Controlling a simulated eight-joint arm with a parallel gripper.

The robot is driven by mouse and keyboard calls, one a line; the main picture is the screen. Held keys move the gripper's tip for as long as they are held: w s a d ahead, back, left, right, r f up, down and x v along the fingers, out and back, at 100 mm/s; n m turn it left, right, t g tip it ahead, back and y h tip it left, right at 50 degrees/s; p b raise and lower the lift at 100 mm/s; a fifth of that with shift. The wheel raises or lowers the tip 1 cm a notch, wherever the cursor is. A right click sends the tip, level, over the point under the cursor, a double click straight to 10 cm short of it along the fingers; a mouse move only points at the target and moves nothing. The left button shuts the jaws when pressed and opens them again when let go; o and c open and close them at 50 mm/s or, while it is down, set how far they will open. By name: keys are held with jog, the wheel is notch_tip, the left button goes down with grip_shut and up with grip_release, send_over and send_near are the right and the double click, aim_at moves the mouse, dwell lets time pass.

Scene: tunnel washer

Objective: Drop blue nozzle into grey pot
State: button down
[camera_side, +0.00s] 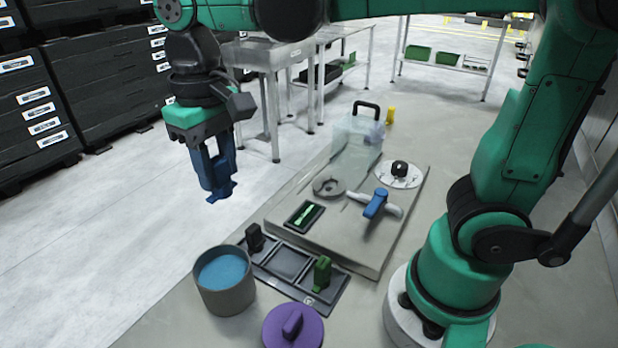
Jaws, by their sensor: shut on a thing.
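My gripper (212,150) hangs at the upper left of the view, pointing down. It is shut on the blue nozzle (217,182), which hangs below the fingers in the air. The grey pot (227,296) stands at the lower left, open at the top, with a blue surface inside. The nozzle appears above the pot and slightly left of its middle in the picture. It is clear of the pot; the exact height and depth gap cannot be told.
A black tray (287,262) right of the pot holds a black piece (254,238) and a green piece (321,274). A purple lid (293,327) lies in front. A raised grey slab (335,230) carries a blue-handled valve (375,204) and a clear container (356,142).

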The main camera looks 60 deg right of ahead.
notch_tip(320, 180, down, 6)
jog(key=a, duration=0.1)
jog(key=shift+s+a+f, duration=0.2)
jog(key=shift+s+a, duration=0.1)
jog(key=shift+a, duration=0.05)
jog(key=shift+c, duration=2.3)
grip_release()
jog(key=shift+r, duration=0.1)
notch_tip(320, 180, up, 5)
jog(key=shift+r, duration=0.2)
jog(key=shift+d, duration=0.1)
